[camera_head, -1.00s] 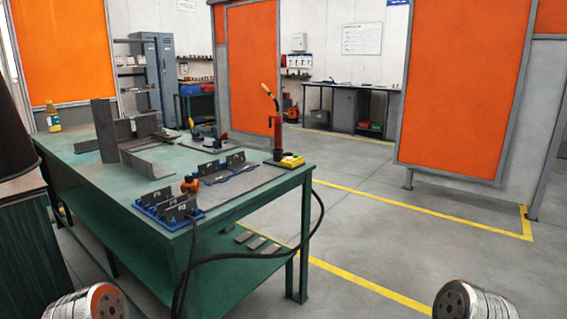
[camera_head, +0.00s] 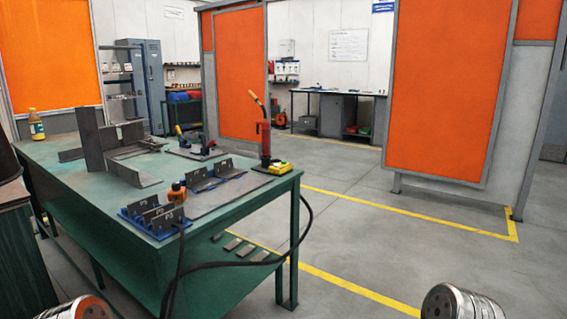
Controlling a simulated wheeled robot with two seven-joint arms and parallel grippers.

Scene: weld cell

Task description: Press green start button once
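A small yellow box (camera_head: 280,168) sits at the far right corner of the green table, beside the base of a red upright torch holder (camera_head: 264,140). It could be the button box, but a green button on it is too small to make out clearly. Nothing of mine is near it. Only rounded metal parts of my two arms show at the bottom left and bottom right edges. Neither gripper's fingers are in view.
The green table (camera_head: 75,180) carries blue fixtures with dark plates (camera_head: 152,216), steel angle pieces (camera_head: 137,175), an orange bottle (camera_head: 177,192) and a yellow bottle (camera_head: 36,125). A black cable (camera_head: 235,264) hangs off its front. Floor to the right is clear, before orange screens (camera_head: 450,90).

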